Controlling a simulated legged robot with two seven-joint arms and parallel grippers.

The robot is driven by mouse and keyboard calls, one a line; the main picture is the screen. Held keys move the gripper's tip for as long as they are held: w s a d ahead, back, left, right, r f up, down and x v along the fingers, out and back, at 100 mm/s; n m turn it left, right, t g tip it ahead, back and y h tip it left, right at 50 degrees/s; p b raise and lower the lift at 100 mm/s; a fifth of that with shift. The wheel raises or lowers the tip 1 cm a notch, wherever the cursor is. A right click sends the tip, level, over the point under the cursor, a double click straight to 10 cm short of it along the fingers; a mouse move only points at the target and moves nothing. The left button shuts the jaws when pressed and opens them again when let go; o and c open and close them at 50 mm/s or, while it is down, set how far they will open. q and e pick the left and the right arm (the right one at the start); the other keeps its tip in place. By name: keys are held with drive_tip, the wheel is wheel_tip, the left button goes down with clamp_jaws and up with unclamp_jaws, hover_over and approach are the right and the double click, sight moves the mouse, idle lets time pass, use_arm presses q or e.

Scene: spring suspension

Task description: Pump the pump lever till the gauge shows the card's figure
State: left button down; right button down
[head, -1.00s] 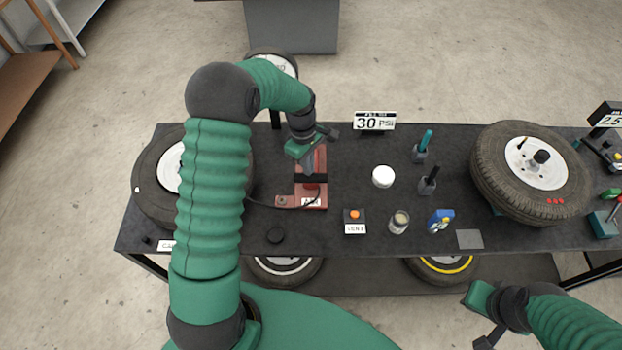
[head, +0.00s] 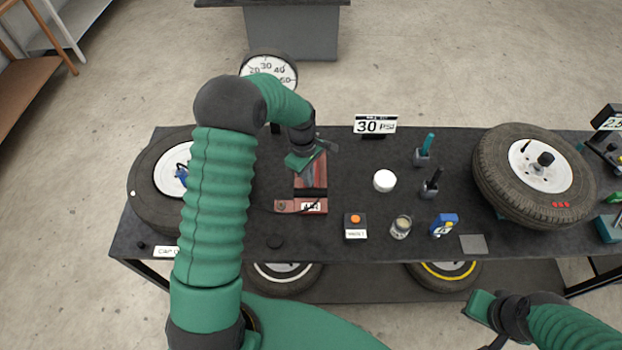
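The card (head: 375,125) stands at the back of the bench and reads 30 PSI. The round gauge (head: 268,68) stands at the back left. Its 20, 30, 40 and 50 marks show, but my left arm covers its lower part and I cannot read a needle. The red pump (head: 313,190) with an AIR label sits left of the middle. My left gripper (head: 314,154) is over the pump's far end, where the pump lever is mostly hidden. Its grip on the lever cannot be made out. My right gripper (head: 492,322) is at the lower right, away from the pump.
An orange vent button (head: 355,219), a tin (head: 401,227), a white round piece (head: 384,181) and a blue item (head: 444,225) are right of the pump. One tyre (head: 150,205) is at the left, another (head: 490,170) at the right. The bench front (head: 330,248) is mostly clear.

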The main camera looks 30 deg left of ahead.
use_arm(q)
drive_tip(key=a, duration=0.1)
drive_tip(key=a+r+p, duration=0.1)
drive_tip(key=a, duration=0.1)
drive_tip(key=shift+w, duration=0.1)
drive_tip(key=shift+a, duration=0.1)
wheel_tip(320, 180, up, 17)
drive_tip(key=a+b, duration=0.2)
drive_tip(key=b, duration=0.2)
drive_tip(key=shift+w+f, duration=0.15)
drive_tip(key=shift+f, duration=0.05)
